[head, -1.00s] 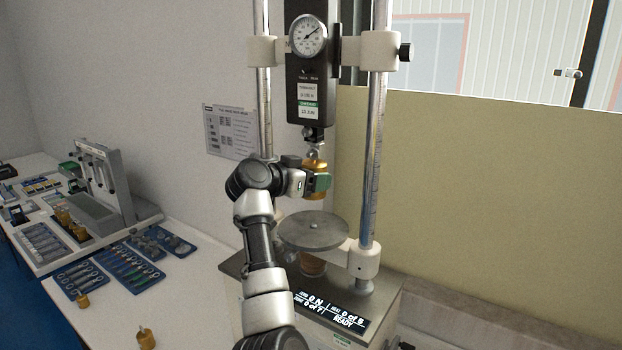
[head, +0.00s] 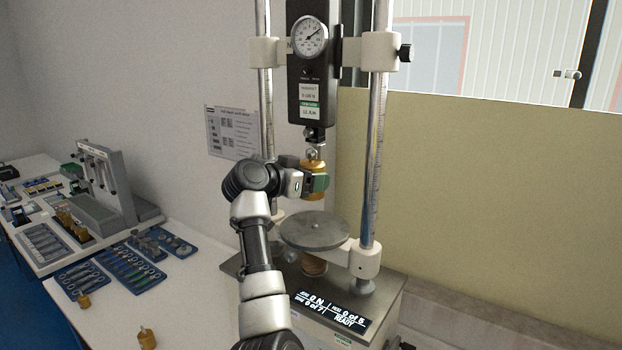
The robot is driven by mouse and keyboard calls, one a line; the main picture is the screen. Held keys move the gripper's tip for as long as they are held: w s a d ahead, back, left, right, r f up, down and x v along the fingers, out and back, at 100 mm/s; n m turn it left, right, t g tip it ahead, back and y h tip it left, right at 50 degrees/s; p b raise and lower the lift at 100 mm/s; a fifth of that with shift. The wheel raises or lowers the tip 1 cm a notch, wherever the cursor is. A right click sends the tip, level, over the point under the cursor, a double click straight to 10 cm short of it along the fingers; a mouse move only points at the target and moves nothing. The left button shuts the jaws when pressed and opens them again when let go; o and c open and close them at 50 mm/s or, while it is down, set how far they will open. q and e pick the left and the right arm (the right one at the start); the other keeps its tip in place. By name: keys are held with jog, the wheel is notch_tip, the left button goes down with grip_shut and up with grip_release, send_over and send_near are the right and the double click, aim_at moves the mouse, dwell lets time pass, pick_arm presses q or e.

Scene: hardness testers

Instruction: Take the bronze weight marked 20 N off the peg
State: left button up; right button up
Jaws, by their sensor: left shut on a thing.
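A bronze weight (head: 313,168) is at the lower end of the dark gauge head, just under a small round fitting (head: 313,153). My left gripper (head: 318,182) is shut on this weight from the left, with a green-faced finger against its front. Any marking on the weight cannot be read, and I cannot tell whether it still touches the fitting. A round grey plate (head: 314,230) lies below the weight, with clear space between them. My right gripper is not in view.
Two upright columns (head: 375,140) flank the gauge (head: 309,38). A display (head: 332,310) is on the stand's base. At left, a bench (head: 190,290) carries blue trays (head: 130,268), a grey tester (head: 100,190) and small bronze weights (head: 147,338).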

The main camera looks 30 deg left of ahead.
pick_arm(q)
jog(key=shift+s+r, duration=0.25)
jog(key=shift+s, duration=0.45)
dwell(1.2)
jog(key=shift+s+a+b, duration=0.2)
jog(key=shift+s+b, duration=0.1)
jog(key=shift+s, duration=0.7)
jog(key=shift+s+a+b, duration=0.15)
jog(key=shift+s+b, duration=0.15)
jog(key=shift+s, duration=0.7)
dwell(0.5)
jog(key=shift+s, duration=0.35)
jog(key=shift+s+a, duration=0.15)
jog(key=shift+s, duration=0.65)
jog(key=shift+s+a, duration=0.1)
jog(key=shift+s, duration=0.7)
